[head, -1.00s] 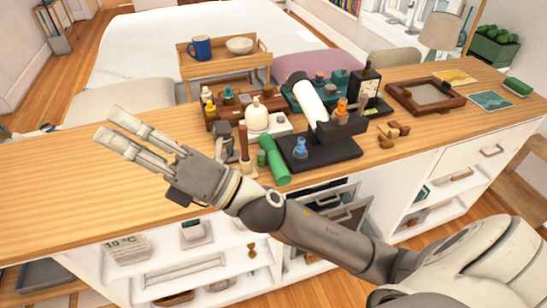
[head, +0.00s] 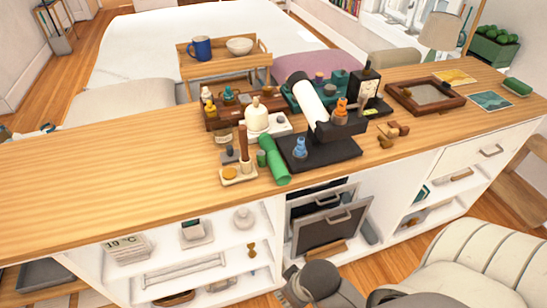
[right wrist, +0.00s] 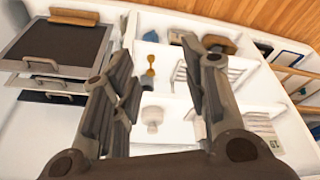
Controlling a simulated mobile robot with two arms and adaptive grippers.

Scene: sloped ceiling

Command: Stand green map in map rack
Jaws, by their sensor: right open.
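The green map (head: 275,163) is a rolled green tube lying on the wooden counter, close to the left side of a black stepped stand (head: 322,157). This stand may be the map rack, but I cannot tell for sure. A white tube (head: 310,98) leans over it, with a blue piece (head: 300,149) and an orange piece (head: 341,110) on it. My right gripper (right wrist: 158,55) is open and empty in the right wrist view, in front of the shelves below the counter. In the head view only part of my right arm shows at the bottom. My left gripper is out of view.
Left of the map stands a small tray (head: 239,178) with a brown-handled tool. Behind are a cream bottle (head: 257,118), a brown rack of small bottles (head: 214,123) and a black clock-like box (head: 365,90). The left counter is bare. A drawer or oven front (head: 325,232) stands open below.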

